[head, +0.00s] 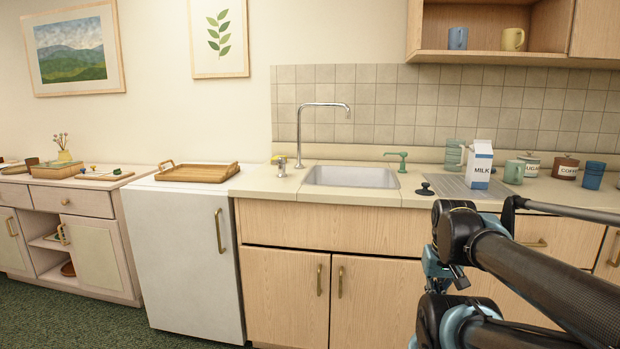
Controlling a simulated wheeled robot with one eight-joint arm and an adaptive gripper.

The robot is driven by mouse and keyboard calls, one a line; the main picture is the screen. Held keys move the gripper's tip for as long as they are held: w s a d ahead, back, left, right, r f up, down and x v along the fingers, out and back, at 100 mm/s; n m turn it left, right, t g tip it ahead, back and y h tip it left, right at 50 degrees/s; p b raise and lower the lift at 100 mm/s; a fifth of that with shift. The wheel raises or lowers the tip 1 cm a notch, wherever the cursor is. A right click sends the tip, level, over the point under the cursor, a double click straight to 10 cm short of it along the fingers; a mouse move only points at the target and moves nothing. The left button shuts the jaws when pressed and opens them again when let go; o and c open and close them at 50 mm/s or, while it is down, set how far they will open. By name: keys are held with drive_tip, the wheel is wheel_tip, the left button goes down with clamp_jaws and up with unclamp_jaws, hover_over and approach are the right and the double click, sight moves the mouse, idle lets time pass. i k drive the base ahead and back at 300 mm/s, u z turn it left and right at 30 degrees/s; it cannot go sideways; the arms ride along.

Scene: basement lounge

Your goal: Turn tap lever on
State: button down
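A tall silver tap (299,135) stands at the back left of the sink (350,177), its spout reaching right over the basin. A green lever-like fitting (402,158) stands on the counter behind the basin's right side. I cannot tell for certain which of these is the tap lever. No water shows from the spout. My arm is folded at the lower right, well in front of the counter, apart from the tap. My gripper's fingers cannot be made out.
Right of the sink are a black stopper (425,189), a ribbed drainboard (452,187), a milk carton (479,165), mugs and canisters. A wall cupboard (490,58) hangs above. A wooden tray (197,172) lies on the white fridge (186,262). Carpet is clear at lower left.

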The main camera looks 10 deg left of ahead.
sight(281, 160)
drive_tip(key=u, duration=0.4)
drive_tip(key=k, duration=0.85)
drive_tip(key=u, duration=0.5)
drive_tip(key=k, duration=0.5)
drive_tip(key=z, duration=0.05)
drive_tip(key=i, duration=0.5)
drive_tip(key=z, duration=0.65)
drive_tip(key=i, duration=1.5)
drive_tip(key=u, duration=0.45)
